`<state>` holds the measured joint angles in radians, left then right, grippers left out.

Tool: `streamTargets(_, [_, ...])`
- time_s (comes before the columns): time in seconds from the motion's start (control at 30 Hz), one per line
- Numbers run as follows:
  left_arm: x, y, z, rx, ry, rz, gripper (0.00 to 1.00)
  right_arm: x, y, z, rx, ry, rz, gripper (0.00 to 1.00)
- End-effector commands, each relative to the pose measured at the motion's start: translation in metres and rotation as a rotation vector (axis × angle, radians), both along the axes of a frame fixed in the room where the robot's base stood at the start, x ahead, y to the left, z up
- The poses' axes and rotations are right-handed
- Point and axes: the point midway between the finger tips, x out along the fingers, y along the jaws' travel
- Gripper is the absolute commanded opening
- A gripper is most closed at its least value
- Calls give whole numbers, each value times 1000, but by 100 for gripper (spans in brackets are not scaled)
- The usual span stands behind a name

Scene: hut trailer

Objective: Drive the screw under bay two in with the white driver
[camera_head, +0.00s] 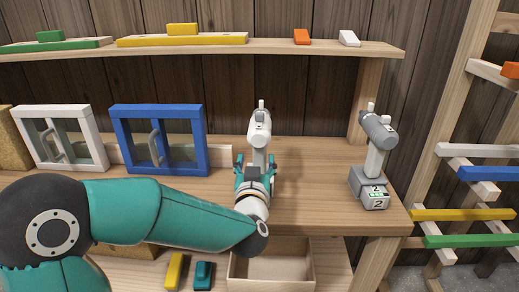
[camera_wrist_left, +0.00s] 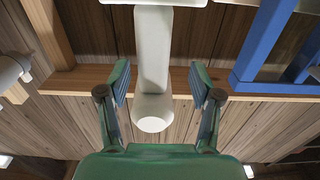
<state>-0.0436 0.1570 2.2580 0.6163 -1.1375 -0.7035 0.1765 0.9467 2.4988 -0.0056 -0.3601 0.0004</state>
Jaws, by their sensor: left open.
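The white driver (camera_head: 259,128) stands upright on the wooden bench, its lower part hidden behind my gripper. It also shows in the left wrist view (camera_wrist_left: 154,55), with its pale handle and rounded end between the fingers. My left gripper (camera_head: 256,172) is open, with one teal finger on each side of the handle; in the left wrist view (camera_wrist_left: 161,92) gaps show on both sides. I cannot make out bay two or a screw. My right gripper is not in view.
A grey driver (camera_head: 376,130) stands on a block marked 2 (camera_head: 372,194) at right. Blue (camera_head: 205,130) and white (camera_head: 102,140) framed windows stand at left. A shelf (camera_head: 285,48) crosses above. An open wooden box (camera_head: 272,284) is below. Coloured rails (camera_head: 463,214) are at right.

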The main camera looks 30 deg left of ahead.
Motion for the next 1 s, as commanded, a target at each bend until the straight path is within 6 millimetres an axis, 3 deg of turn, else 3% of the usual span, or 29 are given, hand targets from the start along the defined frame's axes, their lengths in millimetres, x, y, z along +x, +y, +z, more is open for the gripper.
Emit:
streamTargets(0.43, [44,19,-1,0,0,1,65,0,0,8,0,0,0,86])
streamTargets(0.73, [49,22,-2,-1,-1,0,65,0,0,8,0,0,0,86])
streamTargets(1.0, [49,22,-2,0,0,0,21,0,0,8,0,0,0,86])
